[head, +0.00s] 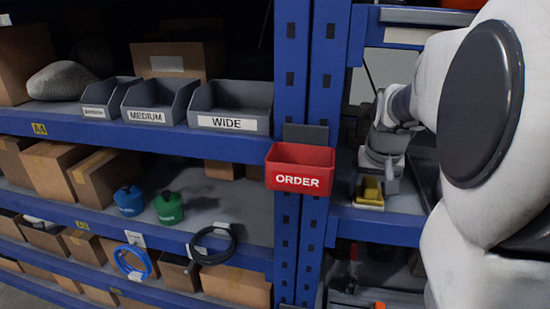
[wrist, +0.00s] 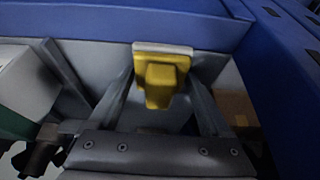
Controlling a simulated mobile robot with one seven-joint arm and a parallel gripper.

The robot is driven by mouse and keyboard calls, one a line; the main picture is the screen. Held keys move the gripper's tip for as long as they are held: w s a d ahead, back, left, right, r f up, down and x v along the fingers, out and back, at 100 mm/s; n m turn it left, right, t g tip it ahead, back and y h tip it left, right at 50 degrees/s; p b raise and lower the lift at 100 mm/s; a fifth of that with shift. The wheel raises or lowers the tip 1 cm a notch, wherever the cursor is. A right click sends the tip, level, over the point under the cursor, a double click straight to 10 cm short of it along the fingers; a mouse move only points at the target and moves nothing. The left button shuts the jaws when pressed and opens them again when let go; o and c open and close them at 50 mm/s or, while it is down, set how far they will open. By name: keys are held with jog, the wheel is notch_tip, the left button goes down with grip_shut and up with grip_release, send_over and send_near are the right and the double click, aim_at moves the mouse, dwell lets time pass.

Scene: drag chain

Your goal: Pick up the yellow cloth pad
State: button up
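The yellow cloth pad (head: 370,190) lies near the front edge of the grey shelf right of the blue post, with a pale edge showing under it. In the wrist view the yellow pad (wrist: 162,80) has a raised block in its middle and a whitish strip along its far edge. My gripper (head: 375,178) is low over the shelf, close by the pad. In the wrist view my gripper's two fingers (wrist: 160,88) stand apart, with the pad between or just beyond their tips. A gap shows on each side, and I cannot tell the height between them.
A red ORDER bin (head: 300,168) hangs on the blue post (head: 297,80) left of my arm. Grey bins, including the WIDE bin (head: 232,108), line the upper left shelf. A blue shelf edge (head: 385,228) runs in front of the pad.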

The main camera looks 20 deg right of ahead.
jog(key=c, duration=0.8)
jog(key=shift+r, duration=0.1)
